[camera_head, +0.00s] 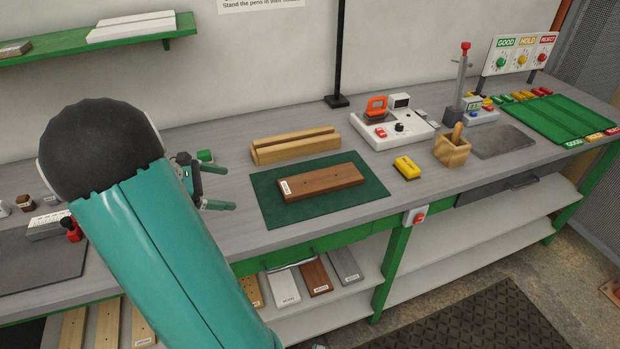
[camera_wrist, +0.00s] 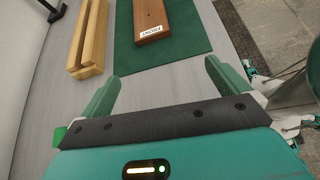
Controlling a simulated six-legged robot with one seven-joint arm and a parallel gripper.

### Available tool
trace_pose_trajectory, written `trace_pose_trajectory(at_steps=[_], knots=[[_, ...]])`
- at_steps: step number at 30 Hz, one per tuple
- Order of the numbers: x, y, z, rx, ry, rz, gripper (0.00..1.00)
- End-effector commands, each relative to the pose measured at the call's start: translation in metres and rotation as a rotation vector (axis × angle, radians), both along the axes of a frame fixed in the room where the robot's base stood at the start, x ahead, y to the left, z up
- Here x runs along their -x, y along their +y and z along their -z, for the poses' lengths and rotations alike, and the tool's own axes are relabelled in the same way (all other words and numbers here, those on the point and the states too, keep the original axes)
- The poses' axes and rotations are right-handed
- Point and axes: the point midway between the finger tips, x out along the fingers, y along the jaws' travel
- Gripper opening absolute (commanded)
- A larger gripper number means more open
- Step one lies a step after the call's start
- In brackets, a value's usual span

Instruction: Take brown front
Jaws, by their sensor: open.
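A brown board (camera_head: 325,182) lies flat on a dark green mat (camera_head: 275,212) on the bench. A small white label is at its left end. In the wrist view the brown board (camera_wrist: 150,17) is ahead, its labelled end nearest me; the label is upside down there and hard to read. My gripper (camera_head: 222,187) is left of the mat, above the grey bench top, apart from the board. In the wrist view my gripper (camera_wrist: 162,75) has its fingers wide apart with nothing between them.
A grooved wooden block (camera_head: 296,146) sits behind the mat. A yellow object (camera_head: 407,167), a wooden pot (camera_head: 452,150) and a white device (camera_head: 393,130) stand to the right. A red button (camera_head: 419,217) is on the front edge. Bare bench lies left of the mat.

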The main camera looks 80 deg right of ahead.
Motion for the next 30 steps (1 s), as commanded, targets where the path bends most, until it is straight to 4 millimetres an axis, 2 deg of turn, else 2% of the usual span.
trace_pose_trajectory(at_steps=[1,3,6,11,21,30], knots=[[0.006,-0.013,0.008,-0.007,0.059,0.002,1.00],[0.013,-0.027,0.012,-0.013,0.123,0.000,1.00],[0.019,-0.038,0.017,-0.021,0.174,-0.003,1.00],[0.035,-0.048,0.023,-0.022,0.188,-0.002,1.00],[0.084,-0.077,0.048,-0.022,0.185,-0.004,1.00],[0.106,-0.090,0.063,-0.023,0.184,-0.002,1.00]])
